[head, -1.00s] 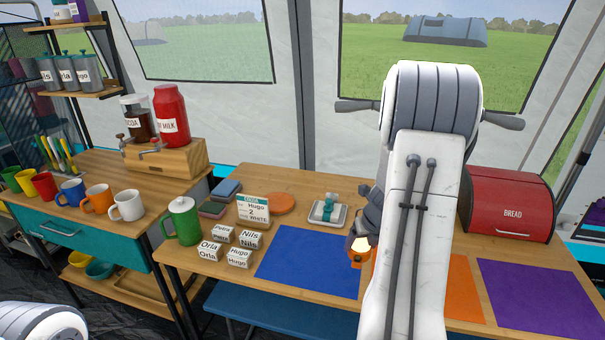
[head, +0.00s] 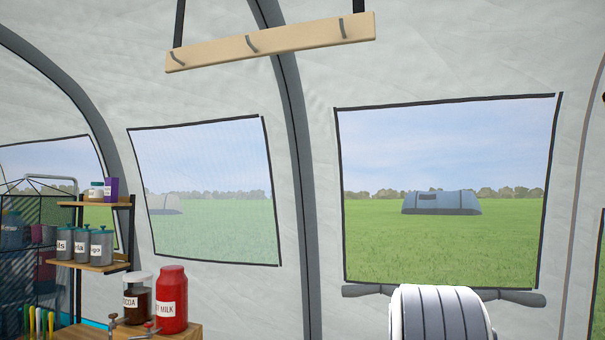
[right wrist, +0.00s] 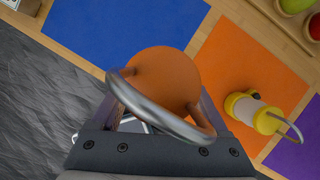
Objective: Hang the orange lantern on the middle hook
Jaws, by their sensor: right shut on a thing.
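The orange lantern (right wrist: 165,75) fills the middle of the right wrist view, seen from above with its grey metal handle loop (right wrist: 150,108) toward the camera. My right gripper (right wrist: 160,112) is shut on it; the handle partly covers the fingers. A pale wooden rail (head: 290,44) hangs near the top of the head view with three hooks; the middle hook (head: 252,44) is bare. The lantern and right gripper are outside the head view, where only part of my right arm shows at the bottom. My left gripper is in neither view.
In the right wrist view, a yellow lantern (right wrist: 258,112) is over the orange mat (right wrist: 235,65), with a blue mat (right wrist: 125,35) to the left. A red milk jar (head: 172,300) and shelves stand lower left in the head view. The space below the rail looks clear.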

